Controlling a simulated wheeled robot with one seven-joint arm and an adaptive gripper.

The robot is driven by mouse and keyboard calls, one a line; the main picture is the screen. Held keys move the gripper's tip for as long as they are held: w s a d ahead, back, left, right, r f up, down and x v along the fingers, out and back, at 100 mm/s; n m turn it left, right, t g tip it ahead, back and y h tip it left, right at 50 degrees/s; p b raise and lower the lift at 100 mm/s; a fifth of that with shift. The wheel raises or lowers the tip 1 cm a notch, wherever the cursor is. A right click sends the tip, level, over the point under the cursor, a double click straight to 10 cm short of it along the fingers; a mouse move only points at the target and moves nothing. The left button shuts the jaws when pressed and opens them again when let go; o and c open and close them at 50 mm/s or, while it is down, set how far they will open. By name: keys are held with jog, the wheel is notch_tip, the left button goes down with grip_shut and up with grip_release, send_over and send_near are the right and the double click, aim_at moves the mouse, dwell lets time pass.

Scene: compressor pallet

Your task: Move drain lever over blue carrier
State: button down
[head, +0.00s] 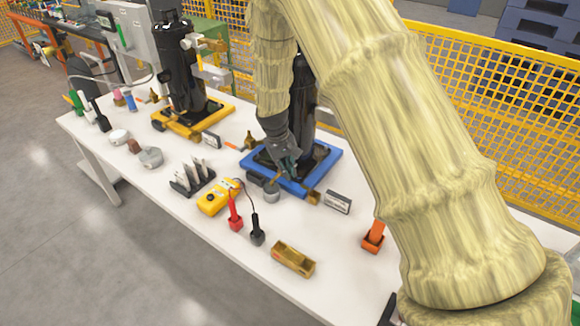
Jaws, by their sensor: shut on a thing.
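The blue carrier (325,156) is a flat blue base on the white table, with a tall black compressor (301,95) standing on it. My gripper (285,172) is low over the front part of this carrier, in front of the compressor. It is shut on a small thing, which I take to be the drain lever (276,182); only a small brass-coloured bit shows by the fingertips. The fingers hide most of it, and I cannot tell whether it touches anything below.
A yellow carrier (215,119) with another black compressor stands at the left. A yellow meter (218,197), red probe (235,217), black probe (257,232), brass box (293,258) and orange holder (373,239) stand in front. My arm covers the right side.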

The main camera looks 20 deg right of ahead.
jog(key=shift+a+f+m, duration=0.15)
jog(key=shift+a+m, duration=0.35)
jog(key=shift+m, duration=0.5)
jog(key=c, duration=1.5)
grip_release()
jog(key=shift+f+g, duration=0.1)
jog(key=shift+g, duration=0.2)
notch_tip(320, 180, up, 12)
jog(key=a, duration=0.2)
jog(key=shift+a, duration=0.15)
